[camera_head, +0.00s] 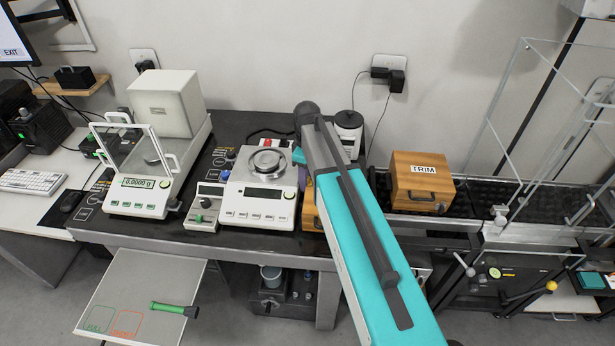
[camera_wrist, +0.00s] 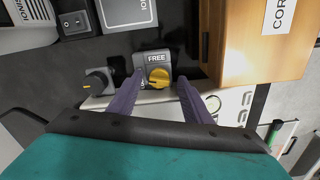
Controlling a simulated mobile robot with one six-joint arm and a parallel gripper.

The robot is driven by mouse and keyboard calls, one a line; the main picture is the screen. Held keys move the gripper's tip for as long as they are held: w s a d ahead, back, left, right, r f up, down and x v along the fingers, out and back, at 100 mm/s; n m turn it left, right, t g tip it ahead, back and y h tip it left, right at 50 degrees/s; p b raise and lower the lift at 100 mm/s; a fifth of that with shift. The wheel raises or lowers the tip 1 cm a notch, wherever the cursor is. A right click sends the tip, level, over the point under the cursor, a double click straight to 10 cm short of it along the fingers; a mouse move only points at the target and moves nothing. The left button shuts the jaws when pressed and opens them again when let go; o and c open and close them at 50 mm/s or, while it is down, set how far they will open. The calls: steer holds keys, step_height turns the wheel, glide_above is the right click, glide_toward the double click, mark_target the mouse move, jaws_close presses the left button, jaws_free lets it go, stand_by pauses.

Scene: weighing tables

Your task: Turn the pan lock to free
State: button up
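The pan lock is a grey block with a yellow knob (camera_wrist: 158,77) and the word FREE printed on its far side, seen in the wrist view. A second marking at its left is partly hidden by a finger, and I cannot tell exactly which way the knob points. My gripper (camera_wrist: 160,80) is open, with one purple finger on each side of the knob; I cannot tell whether either touches it. In the head view my arm hides the lock, and only a bit of a purple finger shows beside the right balance (camera_head: 257,200).
A wooden box (camera_wrist: 250,45) lettered CORD stands close at the right of the lock. A grey knob (camera_wrist: 97,82) with a yellow mark is at its left. The left balance (camera_head: 140,196) and a wooden TRIM box (camera_head: 420,182) stand farther off.

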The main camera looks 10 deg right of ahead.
mark_target(309, 182)
steer(key=shift+r, duration=0.15)
step_height(309, 182, up, 14)
steer(key=b, duration=0.3)
steer(key=shift+f, duration=0.25)
stand_by(0.7)
steer(key=shift+r+p, duration=0.3)
steer(key=shift+p, duration=1.1)
steer(key=shift+c, duration=0.2)
steer(key=shift+d+p, duration=0.15)
steer(key=shift+p, duration=1)
steer(key=shift+s+f+p, duration=0.1)
steer(key=shift+f+p, duration=0.05)
steer(key=shift+p, duration=0.55)
steer(key=shift+f, duration=0.2)
steer(key=shift+f+p, duration=2.35)
steer(key=shift+f, duration=4.5)
